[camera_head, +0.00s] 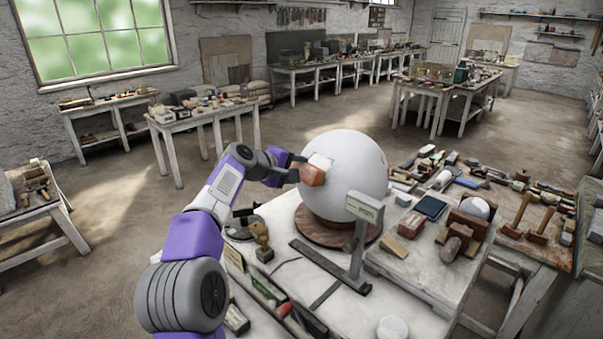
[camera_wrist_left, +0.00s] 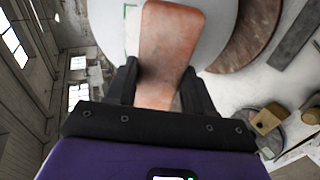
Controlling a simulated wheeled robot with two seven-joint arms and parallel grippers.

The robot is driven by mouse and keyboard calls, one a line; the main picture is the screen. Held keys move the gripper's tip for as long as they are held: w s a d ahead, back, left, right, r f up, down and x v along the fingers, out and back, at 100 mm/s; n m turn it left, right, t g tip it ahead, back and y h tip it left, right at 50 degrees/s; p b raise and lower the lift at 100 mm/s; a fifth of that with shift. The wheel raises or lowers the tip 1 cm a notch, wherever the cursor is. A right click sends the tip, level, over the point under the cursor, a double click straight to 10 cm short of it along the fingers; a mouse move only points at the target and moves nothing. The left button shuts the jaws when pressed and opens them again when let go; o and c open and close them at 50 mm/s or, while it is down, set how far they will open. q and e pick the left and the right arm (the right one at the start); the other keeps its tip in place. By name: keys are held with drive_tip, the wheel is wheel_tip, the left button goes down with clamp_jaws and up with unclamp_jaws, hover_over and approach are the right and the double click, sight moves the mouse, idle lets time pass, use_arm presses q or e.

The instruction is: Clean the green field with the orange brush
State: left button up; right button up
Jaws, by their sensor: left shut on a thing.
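My left gripper (camera_head: 297,170) is shut on an orange-brown brush (camera_head: 312,175), beside the left side of a large white plaster sphere (camera_head: 358,165). The brush's pale end lies against or very close to the sphere; I cannot tell which. In the left wrist view, the brush handle (camera_wrist_left: 170,45) stands between the fingers of the gripper (camera_wrist_left: 158,85), with the sphere (camera_wrist_left: 218,28) behind it. A thin green edge (camera_wrist_left: 130,10) shows on the sphere left of the brush. The rest of the green field is hidden. My right gripper is not in view.
The sphere sits on a round brown base (camera_head: 325,230) on a white table (camera_head: 415,270). A grey stand with a small display (camera_head: 365,207) is close in front of the sphere. Blocks and tools crowd the table's right side; small items lie under my left arm.

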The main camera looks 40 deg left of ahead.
use_arm(q)
drive_tip(key=shift+a, duration=0.15)
drive_tip(key=shift+w+f, duration=0.25)
drive_tip(key=shift+w, duration=0.3)
idle(0.6)
drive_tip(key=shift+s+d, duration=0.2)
drive_tip(key=shift+d, duration=0.45)
drive_tip(key=shift+d+b, duration=0.3)
drive_tip(key=shift+d, duration=0.25)
drive_tip(key=shift+a, duration=0.1)
